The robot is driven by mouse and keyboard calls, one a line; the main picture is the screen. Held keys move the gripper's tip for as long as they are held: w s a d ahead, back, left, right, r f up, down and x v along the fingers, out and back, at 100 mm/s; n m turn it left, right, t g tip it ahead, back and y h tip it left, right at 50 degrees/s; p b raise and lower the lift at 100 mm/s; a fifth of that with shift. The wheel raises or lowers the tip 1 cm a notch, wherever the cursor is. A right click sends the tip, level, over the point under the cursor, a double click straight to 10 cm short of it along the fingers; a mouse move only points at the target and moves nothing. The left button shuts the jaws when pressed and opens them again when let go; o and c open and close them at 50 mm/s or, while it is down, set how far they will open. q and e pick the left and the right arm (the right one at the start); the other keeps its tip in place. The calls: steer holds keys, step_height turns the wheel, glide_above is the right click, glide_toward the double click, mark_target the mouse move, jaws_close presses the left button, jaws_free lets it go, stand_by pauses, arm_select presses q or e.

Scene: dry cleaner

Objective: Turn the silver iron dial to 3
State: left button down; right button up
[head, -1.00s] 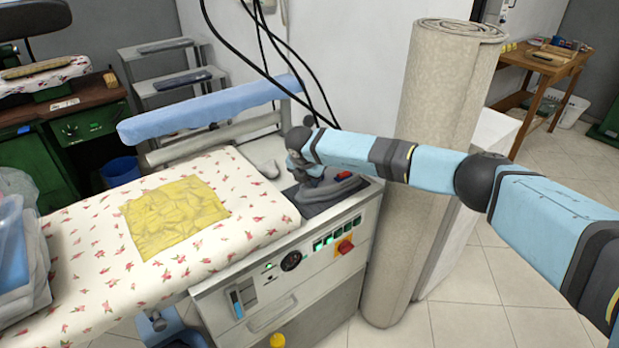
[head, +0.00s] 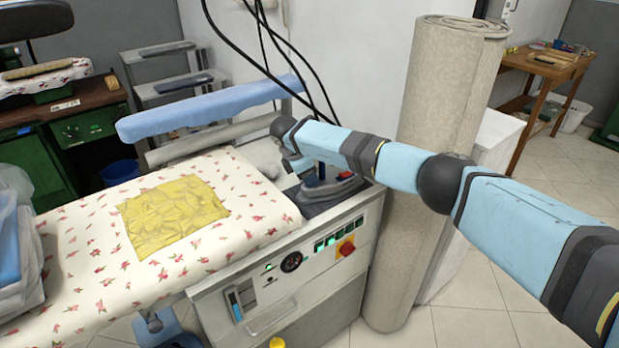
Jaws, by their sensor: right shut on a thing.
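The silver iron (head: 338,190) sits on a dark rest pad (head: 312,208) at the right end of the ironing table, with red parts on it. My right arm reaches in from the right and bends down over the iron. My right gripper (head: 312,178) is low at the iron's top, shut on its dial. The dial itself is hidden by the gripper and wrist, so its setting cannot be read. My left gripper is not in view.
The ironing board (head: 90,235) has a flowered cover with a yellow cloth (head: 172,213) on it. A control panel (head: 290,265) with a red knob is below the iron. Black cables hang behind it. A rolled carpet (head: 440,120) stands close to my right arm.

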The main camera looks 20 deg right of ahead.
steer(key=shift+w+m+g, duration=0.1)
steer(key=shift+m+g, duration=0.3)
steer(key=shift+m, duration=0.5)
steer(key=o, duration=0.9)
steer(key=shift+r, duration=0.1)
steer(key=v, duration=1.3)
steer(key=shift+a+r, duration=0.1)
steer(key=shift+r, duration=0.2)
